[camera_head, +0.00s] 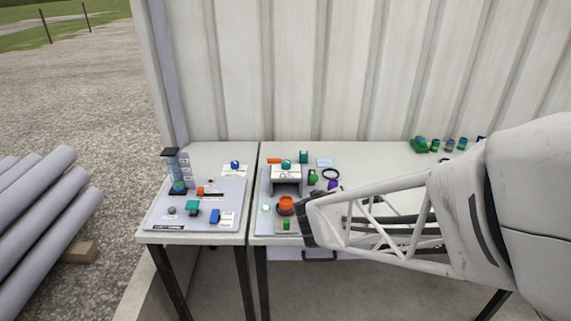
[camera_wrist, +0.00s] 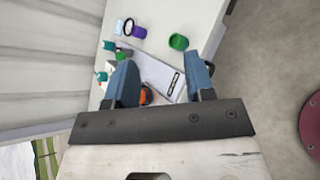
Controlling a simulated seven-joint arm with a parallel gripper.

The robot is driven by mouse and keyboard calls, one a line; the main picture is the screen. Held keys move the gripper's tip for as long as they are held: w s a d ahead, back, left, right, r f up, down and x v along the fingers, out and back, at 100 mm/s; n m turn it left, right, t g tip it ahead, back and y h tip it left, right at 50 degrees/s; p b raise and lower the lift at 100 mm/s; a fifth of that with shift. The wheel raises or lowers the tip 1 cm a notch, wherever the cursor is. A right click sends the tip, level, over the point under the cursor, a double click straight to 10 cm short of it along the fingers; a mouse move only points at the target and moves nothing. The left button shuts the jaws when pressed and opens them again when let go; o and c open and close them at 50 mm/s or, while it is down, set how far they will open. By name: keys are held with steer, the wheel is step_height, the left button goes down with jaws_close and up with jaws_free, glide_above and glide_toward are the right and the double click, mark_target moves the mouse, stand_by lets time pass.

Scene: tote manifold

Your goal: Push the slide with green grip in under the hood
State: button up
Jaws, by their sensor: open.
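The hood (camera_head: 286,174) is a pale box with an open front on the grey panel, with a teal knob on top. In front of it stands an orange round piece (camera_head: 286,204). Nearer the front edge, a small green grip (camera_head: 286,225) sits on a tan plate that looks like the slide; it is out in front of the hood. My gripper (camera_wrist: 163,82) is open with two blue fingers. The orange piece shows partly behind the left finger (camera_wrist: 147,95). In the head view my gripper's dark end is just right of the slide; its fingertips are hidden there.
A second panel (camera_head: 200,205) with several small fixtures lies on the left table. A purple piece (camera_head: 333,184) and a black ring (camera_head: 329,173) lie right of the hood. A green cup (camera_wrist: 178,41) shows in the wrist view. A corrugated wall (camera_head: 350,70) rises behind.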

steer(key=w+a+f+n+t+y, duration=0.3)
steer(key=w+a+f+n, duration=0.1)
steer(key=a+f+n, duration=0.35)
steer(key=n+y, duration=0.4)
steer(key=n, duration=0.3)
glide_toward(286, 223)
steer(key=x, duration=0.3)
steer(key=shift+w+f, duration=0.1)
steer(key=shift+w+d, duration=0.1)
steer(key=shift+x, duration=3.8)
jaws_close()
